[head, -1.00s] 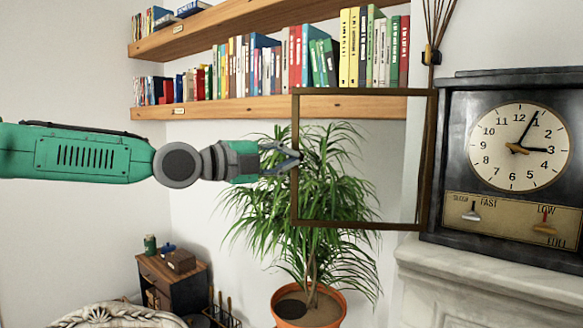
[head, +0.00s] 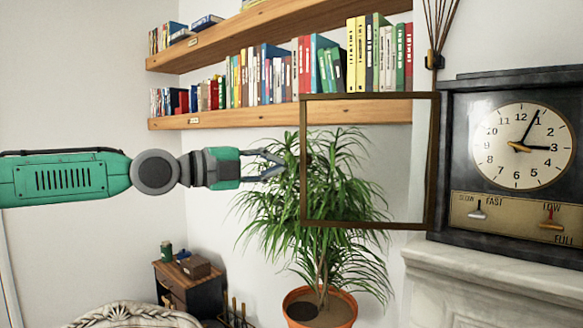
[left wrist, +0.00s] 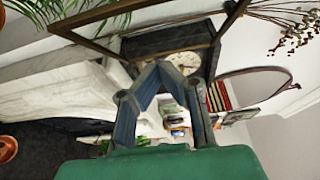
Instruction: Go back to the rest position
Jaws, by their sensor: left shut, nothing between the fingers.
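My left gripper (head: 280,164) reaches in from the left in the head view, in front of the plant and just left of the clock's open door. Its fingers are shut and hold nothing. In the left wrist view the finger pair (left wrist: 160,72) comes together in front of the clock. The black clock (head: 447,145) stands at the right on a white marble mantel (head: 500,277). Its brown-framed glass door (head: 370,226) stands open to the left. Its dial and the levers below show. My right gripper is in neither view now.
Two wooden shelves (head: 270,114) with books are on the wall above the gripper. A potted plant (head: 320,200) stands behind the gripper and door. A small dark cabinet (head: 190,290) and a carved chair back (head: 130,312) are low at the left. The space left of the arm's wall side looks clear.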

